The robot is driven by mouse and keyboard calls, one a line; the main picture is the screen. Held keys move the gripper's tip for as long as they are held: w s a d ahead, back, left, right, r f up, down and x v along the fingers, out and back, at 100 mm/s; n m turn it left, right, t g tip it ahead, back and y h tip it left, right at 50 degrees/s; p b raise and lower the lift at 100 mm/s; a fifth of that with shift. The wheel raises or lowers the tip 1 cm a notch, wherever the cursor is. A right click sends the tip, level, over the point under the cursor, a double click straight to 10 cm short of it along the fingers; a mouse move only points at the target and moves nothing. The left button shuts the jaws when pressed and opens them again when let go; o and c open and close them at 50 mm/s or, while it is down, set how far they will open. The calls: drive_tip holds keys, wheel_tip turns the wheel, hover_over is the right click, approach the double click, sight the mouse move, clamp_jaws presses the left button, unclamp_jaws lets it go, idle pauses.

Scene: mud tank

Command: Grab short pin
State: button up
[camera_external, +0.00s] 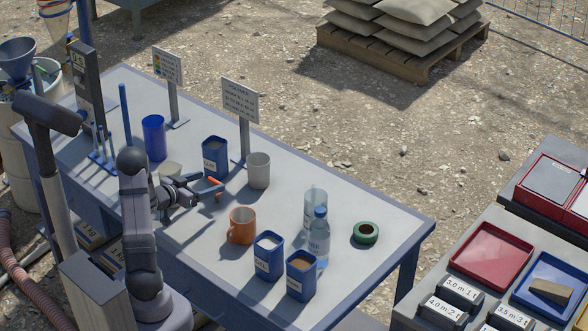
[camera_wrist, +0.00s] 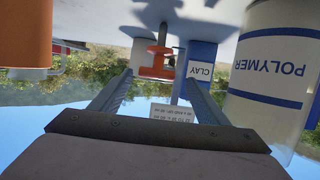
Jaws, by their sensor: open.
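My gripper (camera_external: 207,187) is open, low over the middle of the table, with its fingers pointing right. In the wrist view, its two fingers (camera_wrist: 157,85) stand apart. A small orange piece (camera_external: 215,182) is by the fingertips. In the wrist view, the orange piece (camera_wrist: 157,72) appears between the fingertips with a thin metal rod above it; it may be the short pin, but I cannot tell. Whether it touches a finger is unclear. Several thin blue rods (camera_external: 102,140) stand at the table's left end, beside a taller blue rod (camera_external: 123,108).
A blue clay container (camera_wrist: 200,62) and a white polymer container (camera_wrist: 270,75) show close by in the wrist view. An orange mug (camera_external: 241,227), a grey cup (camera_external: 258,171), blue containers (camera_external: 268,257) and a bottle (camera_external: 319,240) stand around.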

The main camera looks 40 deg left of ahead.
drive_tip(key=shift+f, duration=0.6)
drive_tip(key=shift+x, duration=1.1)
drive_tip(key=x, duration=0.1)
drive_tip(key=p+x, duration=0.1)
drive_tip(key=x, duration=0.2)
drive_tip(key=shift+d+r, duration=0.25)
drive_tip(key=shift+d, duration=0.1)
drive_tip(key=shift+w+f+p, duration=0.25)
drive_tip(key=shift+w+p, duration=0.05)
drive_tip(key=shift+w, duration=0.3)
drive_tip(key=shift+c, duration=0.4)
drive_tip(key=c, duration=1.1)
drive_tip(key=shift+r, duration=0.15)
